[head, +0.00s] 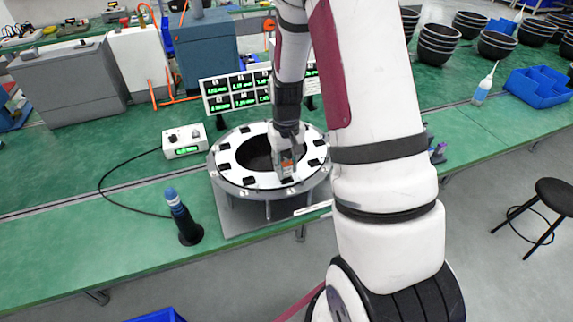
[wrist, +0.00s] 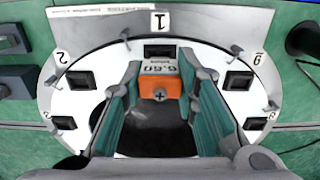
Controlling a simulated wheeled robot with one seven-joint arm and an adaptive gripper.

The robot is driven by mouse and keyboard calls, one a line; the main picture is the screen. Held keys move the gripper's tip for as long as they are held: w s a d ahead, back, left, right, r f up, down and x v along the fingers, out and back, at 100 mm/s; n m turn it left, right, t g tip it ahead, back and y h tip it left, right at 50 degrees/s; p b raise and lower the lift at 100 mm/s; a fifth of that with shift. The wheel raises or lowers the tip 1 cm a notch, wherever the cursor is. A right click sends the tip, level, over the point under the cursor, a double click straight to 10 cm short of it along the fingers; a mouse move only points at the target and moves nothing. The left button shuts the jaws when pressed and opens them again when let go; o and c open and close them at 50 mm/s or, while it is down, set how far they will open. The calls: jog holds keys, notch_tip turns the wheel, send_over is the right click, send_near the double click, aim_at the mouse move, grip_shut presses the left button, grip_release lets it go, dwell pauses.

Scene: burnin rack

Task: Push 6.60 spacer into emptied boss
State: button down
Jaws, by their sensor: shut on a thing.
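The spacer (wrist: 161,88) is an orange block with a white label reading 6.60. My gripper (wrist: 161,74) is shut on it, with a green-padded finger on each side. In the head view my gripper (head: 287,163) is over the front part of the white ring (head: 229,157), and a bit of orange shows there. In the wrist view the ring (wrist: 90,98) has dark rectangular bosses. The boss by number 1 (wrist: 159,50) lies just beyond the spacer and looks dark inside. Whether the spacer touches the ring, I cannot tell.
A display board (head: 237,92) with green readings stands behind the ring. A small meter box (head: 184,141) with a cable is at left. A blue-topped tool (head: 178,205) stands in a dark holder at front left. Blue bins (head: 538,90) and stacked bowls (head: 438,43) are at right.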

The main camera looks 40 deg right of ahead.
aim_at(286, 161)
jog(key=shift+f, duration=0.6)
jog(key=c, duration=1.2)
grip_release()
notch_tip(286, 161, up, 12)
jog(key=shift+r, duration=0.1)
